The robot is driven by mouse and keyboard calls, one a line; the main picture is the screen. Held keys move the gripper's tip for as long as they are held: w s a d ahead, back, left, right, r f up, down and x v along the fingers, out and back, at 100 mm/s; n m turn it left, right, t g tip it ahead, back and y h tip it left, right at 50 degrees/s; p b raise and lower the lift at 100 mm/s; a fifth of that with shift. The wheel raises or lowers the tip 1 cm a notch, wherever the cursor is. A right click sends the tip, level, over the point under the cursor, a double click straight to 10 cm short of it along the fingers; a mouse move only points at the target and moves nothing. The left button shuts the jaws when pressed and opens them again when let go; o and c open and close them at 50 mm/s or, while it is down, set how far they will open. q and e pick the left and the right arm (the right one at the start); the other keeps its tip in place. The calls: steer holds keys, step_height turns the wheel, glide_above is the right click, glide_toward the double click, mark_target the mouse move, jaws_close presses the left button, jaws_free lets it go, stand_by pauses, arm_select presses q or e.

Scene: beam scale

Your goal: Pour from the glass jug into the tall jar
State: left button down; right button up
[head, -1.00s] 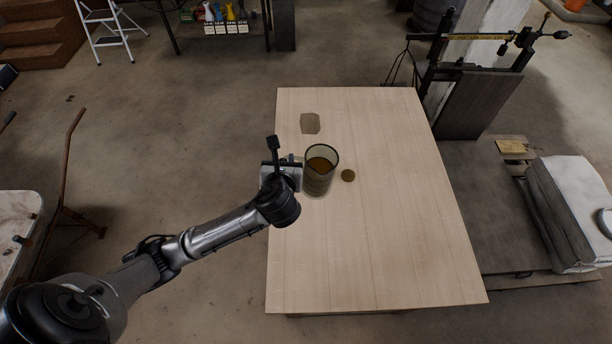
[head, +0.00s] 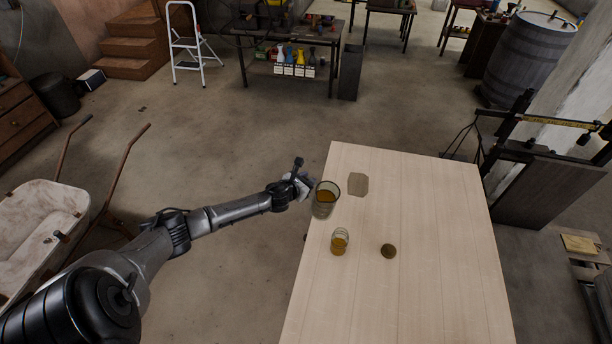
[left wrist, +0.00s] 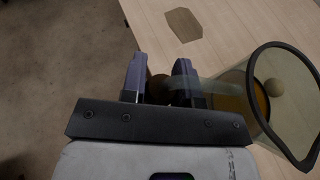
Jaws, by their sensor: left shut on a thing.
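The glass jug (head: 322,208), a wide clear vessel with amber liquid, is by the table's left edge in the head view. My left gripper (head: 307,187) is shut on its left side and the jug looks roughly upright. Whether its base touches the table is unclear. In the left wrist view the jug (left wrist: 285,105) is at the right, beside the fingers (left wrist: 160,82); the exact grip point is partly hidden. A smaller, narrower glass vessel, seemingly the tall jar (head: 340,243), stands on the table nearer the viewer, apart from the jug, with amber liquid inside. My right gripper is not seen.
A round brown disc (head: 388,250) lies right of the jar. A flat grey-brown patch (head: 357,184) lies on the wooden table (head: 430,215) behind the jug. The table's right half is clear. A wheelbarrow (head: 40,225) stands at left, a dark scale frame (head: 535,185) at right.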

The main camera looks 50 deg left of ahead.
mark_target(316, 184)
arm_select(q)
steer(key=d, duration=0.1)
steer(key=d+m+h, duration=0.1)
steer(key=w+d+m+h, duration=0.1)
steer(key=shift+w+d+r, duration=0.1)
steer(key=shift+d+r, duration=0.2)
steer(key=shift+r, duration=0.05)
steer(key=shift+d+f+m+t+b, duration=0.1)
steer(key=shift+f+m+t+b, duration=0.2)
steer(key=shift+m+b, duration=0.15)
steer(key=f+m+y+b, duration=0.1)
steer(key=b, duration=0.1)
steer(key=d+f+m+y+b, duration=0.1)
steer(key=m+b, duration=0.1)
steer(key=shift+d+f+b, duration=0.1)
steer(key=shift+b, duration=0.25)
steer(key=shift+r+y, duration=0.25)
steer(key=shift+y, duration=0.05)
steer(key=shift+f, duration=0.2)
